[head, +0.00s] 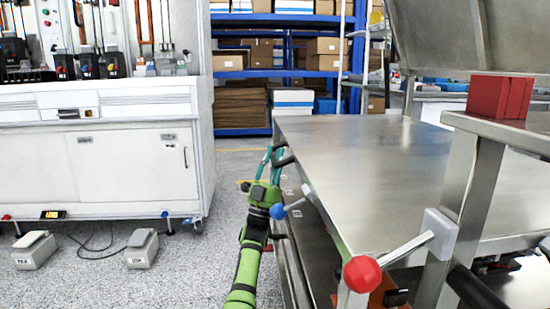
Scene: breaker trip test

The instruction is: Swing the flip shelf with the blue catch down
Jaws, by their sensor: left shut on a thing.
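The blue catch (278,211) is a blue ball on a short rod at the left side of the steel bench. A wide flat steel panel (380,165) lies level beside it; I cannot tell surely whether this is the flip shelf. My left gripper (271,157), with teal fingers on a green and black arm, is just beyond the blue catch at the panel's left edge. Its fingers are shut on a dark handle (284,161) there; the grip itself is small and partly hidden. My right gripper is not in view.
A red-knobbed catch (362,274) sticks out at the near corner. Red blocks (500,97) stand on a steel frame at right, below a raised tilted panel (470,35). A white test cabinet (130,165) stands left, with pedals (142,248) on open floor. Blue racks (270,60) stand behind.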

